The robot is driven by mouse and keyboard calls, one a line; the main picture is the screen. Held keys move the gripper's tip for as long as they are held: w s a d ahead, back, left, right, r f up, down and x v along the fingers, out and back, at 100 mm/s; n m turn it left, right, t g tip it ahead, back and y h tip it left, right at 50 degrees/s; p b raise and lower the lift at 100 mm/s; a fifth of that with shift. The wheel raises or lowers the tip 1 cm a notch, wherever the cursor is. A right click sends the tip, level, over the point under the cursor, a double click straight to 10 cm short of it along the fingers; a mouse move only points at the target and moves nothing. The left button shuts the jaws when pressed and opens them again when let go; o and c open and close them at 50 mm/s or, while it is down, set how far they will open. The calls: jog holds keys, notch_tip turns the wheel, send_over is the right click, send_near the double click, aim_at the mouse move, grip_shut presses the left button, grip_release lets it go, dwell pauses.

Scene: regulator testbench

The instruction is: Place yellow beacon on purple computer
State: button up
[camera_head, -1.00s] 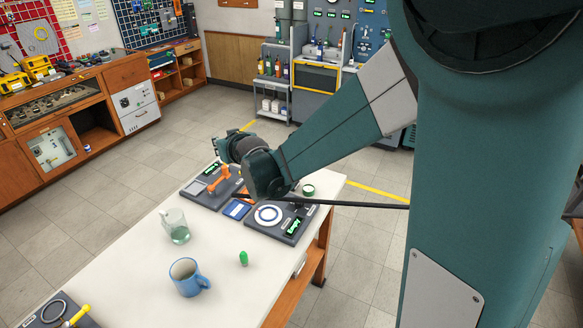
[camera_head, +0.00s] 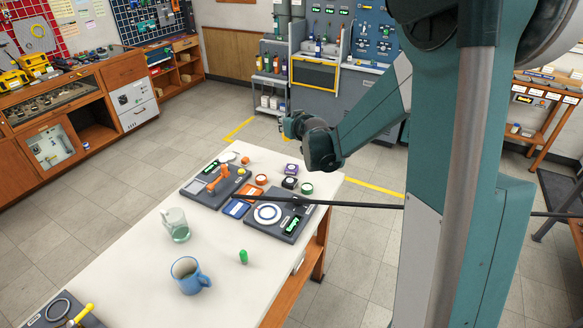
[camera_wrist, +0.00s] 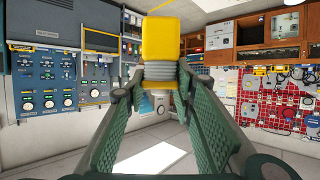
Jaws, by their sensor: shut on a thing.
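The yellow beacon (camera_wrist: 175,40) has a yellow block top and a ribbed grey neck. In the wrist view it stands out beyond the fingertips of my gripper (camera_wrist: 160,88), which is shut on it at the neck. In the head view my gripper (camera_head: 288,125) is above and beyond the table's far end, and the beacon cannot be made out there. A small purple item (camera_head: 291,169) lies near the table's far right edge, below my arm. I cannot tell whether it is the purple computer; no other purple computer is clearly seen.
The white table (camera_head: 140,250) holds a glass mug (camera_head: 175,224), a blue mug (camera_head: 188,276), a green capsule (camera_head: 243,257) and dark panels (camera_head: 281,222) with an orange lever. Small orange and green round pieces lie near its far end. A dark thin rod crosses above the panels.

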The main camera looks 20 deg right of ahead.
jog(key=shift+w+d, duration=0.1)
jog(key=shift+d, duration=0.9)
jog(key=f, duration=0.3)
jog(key=shift+a+f, duration=0.1)
jog(key=shift+a, duration=0.1)
jog(key=shift+f, duration=0.9)
jog(key=shift+f, duration=0.15)
jog(key=shift+f+b, duration=0.45)
jog(key=shift+f, duration=2.55)
jog(key=shift+f+b, duration=0.3)
jog(key=shift+f, duration=1.55)
jog(key=shift+f, duration=0.2)
jog(key=o, duration=0.9)
